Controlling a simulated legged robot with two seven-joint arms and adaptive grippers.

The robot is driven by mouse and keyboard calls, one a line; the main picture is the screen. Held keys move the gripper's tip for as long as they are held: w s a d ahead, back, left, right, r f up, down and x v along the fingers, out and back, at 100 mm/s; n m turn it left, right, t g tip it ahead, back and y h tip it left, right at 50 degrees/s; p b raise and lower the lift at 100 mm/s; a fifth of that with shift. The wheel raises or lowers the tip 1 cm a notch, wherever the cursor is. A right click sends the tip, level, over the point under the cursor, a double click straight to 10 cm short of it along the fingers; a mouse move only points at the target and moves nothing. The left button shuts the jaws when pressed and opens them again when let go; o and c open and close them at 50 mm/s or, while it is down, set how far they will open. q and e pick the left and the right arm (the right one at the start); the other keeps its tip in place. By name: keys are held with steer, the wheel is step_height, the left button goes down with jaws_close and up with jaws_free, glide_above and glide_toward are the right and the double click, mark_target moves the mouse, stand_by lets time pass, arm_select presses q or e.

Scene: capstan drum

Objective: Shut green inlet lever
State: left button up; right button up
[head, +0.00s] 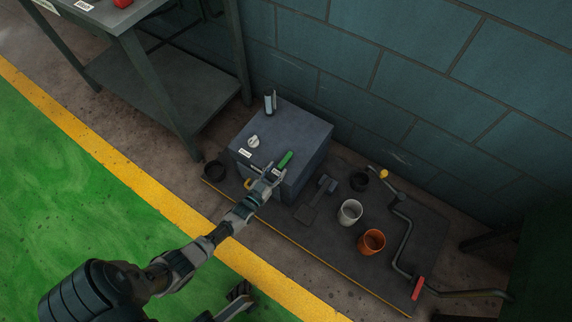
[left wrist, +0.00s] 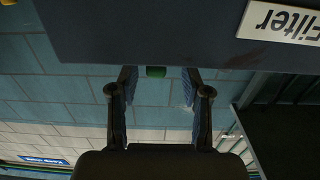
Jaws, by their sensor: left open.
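The green inlet lever (head: 285,159) lies along the top of a dark blue-grey box near its front edge. My left gripper (head: 266,174) is at that front edge, at the lever's near end, with its fingers apart. In the left wrist view, the green lever end (left wrist: 156,72) shows between the two open fingertips (left wrist: 160,76), just past the box edge. I cannot tell whether either finger touches it. What seems to be my right gripper (head: 238,298) shows small at the bottom of the head view; its jaw state is unclear.
The box (head: 306,136) also bears a white knob (head: 253,141), a standing dark cylinder (head: 270,101) and labels. A "Filter" label (left wrist: 285,22) appears upside down. Grey (head: 349,212) and orange (head: 371,242) cups and a crank (head: 403,240) are to the right. A block wall is behind.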

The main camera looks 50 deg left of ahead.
mark_target(285, 161)
arm_select(q)
steer(key=shift+f+b+x, duration=0.25)
steer(key=shift+b+x, duration=0.05)
steer(key=shift+x, duration=0.75)
steer(key=shift+w+r, duration=0.25)
steer(key=shift+w+d+r, duration=0.1)
steer(key=shift+d+r, duration=0.2)
steer(key=shift+d, duration=0.05)
steer(key=shift+a+f, duration=0.2)
steer(key=shift+a, duration=0.2)
jaws_close()
